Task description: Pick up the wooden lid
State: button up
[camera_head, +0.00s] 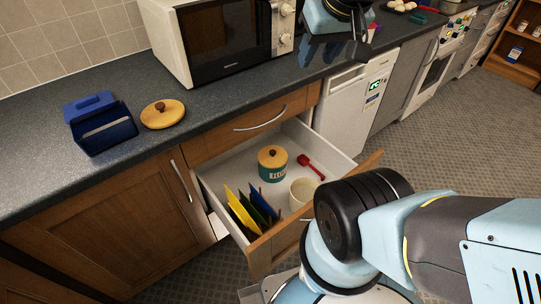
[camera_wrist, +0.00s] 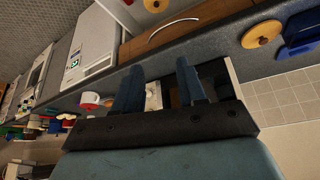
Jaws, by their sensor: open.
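A round wooden lid (camera_head: 163,113) with a dark knob lies flat on the dark worktop, right of a blue box. It also shows in the wrist view (camera_wrist: 262,35), at the upper right. A second wooden lid (camera_head: 272,155) sits on a teal canister (camera_head: 272,171) in the open drawer. My gripper (camera_wrist: 160,68) is open, with nothing held between its two fingers. It is well away from both lids.
The blue box (camera_head: 100,122) stands close beside the lid. A microwave (camera_head: 228,39) stands to the lid's right. The open drawer (camera_head: 233,183) juts out below, holding coloured upright boards, a cream container and a red utensil (camera_head: 311,166). The worktop left of the blue box is clear.

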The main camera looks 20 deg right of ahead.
aim_at(165, 113)
jog(key=z, duration=0.45)
jog(key=k, duration=0.95)
jog(key=u, duration=0.7)
jog(key=i, duration=1)
jog(key=u, duration=0.05)
